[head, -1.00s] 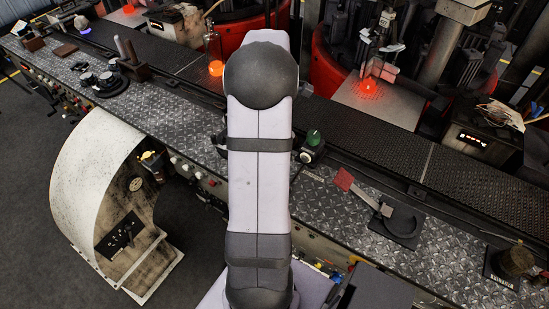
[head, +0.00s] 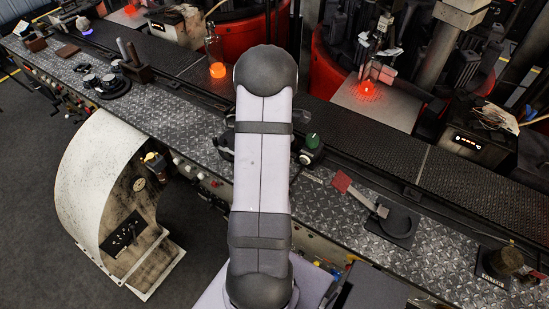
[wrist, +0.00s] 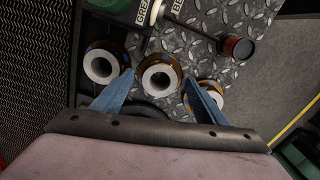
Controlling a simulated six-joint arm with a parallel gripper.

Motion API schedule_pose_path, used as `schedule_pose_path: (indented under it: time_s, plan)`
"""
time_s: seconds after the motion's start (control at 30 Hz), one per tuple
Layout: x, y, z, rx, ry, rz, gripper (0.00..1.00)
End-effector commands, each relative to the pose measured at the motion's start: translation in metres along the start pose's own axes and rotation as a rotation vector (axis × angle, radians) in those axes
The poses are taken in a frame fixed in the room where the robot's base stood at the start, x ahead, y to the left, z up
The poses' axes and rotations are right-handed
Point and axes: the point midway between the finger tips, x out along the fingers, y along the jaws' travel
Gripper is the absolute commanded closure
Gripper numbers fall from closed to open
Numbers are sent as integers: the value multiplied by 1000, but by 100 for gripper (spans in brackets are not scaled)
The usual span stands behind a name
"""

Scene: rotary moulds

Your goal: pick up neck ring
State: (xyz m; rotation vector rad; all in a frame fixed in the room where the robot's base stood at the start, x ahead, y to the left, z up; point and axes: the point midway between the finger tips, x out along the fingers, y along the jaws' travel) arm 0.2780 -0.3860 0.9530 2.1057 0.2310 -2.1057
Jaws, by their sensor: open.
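In the wrist view, several neck rings with pale round faces and bronze-brown rims lie in a row: a left ring (wrist: 101,66), a middle ring (wrist: 159,76) and a right ring (wrist: 207,90). My gripper (wrist: 160,80) is open, with two blue fingers pointing away from the camera. In the picture the fingertips lie on either side of the middle ring, with the right fingertip overlapping the right ring. I cannot tell how far above the rings they are. No finger clearly touches a ring. In the head view my arm hides the rings and most of my gripper.
A green container with a lettered label (wrist: 143,13) and a dark-handled brush (wrist: 236,47) lie beyond the rings. The diamond-plate bench (head: 344,213) carries a green-topped item (head: 313,141) and a dark round-based stand (head: 399,222). A conveyor (head: 350,133) runs behind with a glowing bottle (head: 217,70).

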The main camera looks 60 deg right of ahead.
Motion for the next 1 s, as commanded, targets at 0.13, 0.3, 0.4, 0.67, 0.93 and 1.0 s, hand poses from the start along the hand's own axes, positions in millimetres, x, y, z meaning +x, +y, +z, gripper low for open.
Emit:
schedule_pose_path:
  time_s: [0.13,0.3,0.4,0.67,0.93,1.0]
  plan:
    - [1,0,0,0,0,0,34]
    - [1,0,0,0,0,0,57]
    - [1,0,0,0,0,0,81]
    - [-1,1,0,0,1,3,87]
    - [-18,2,-1,0,2,6,87]
    - [-28,2,-1,0,2,7,87]
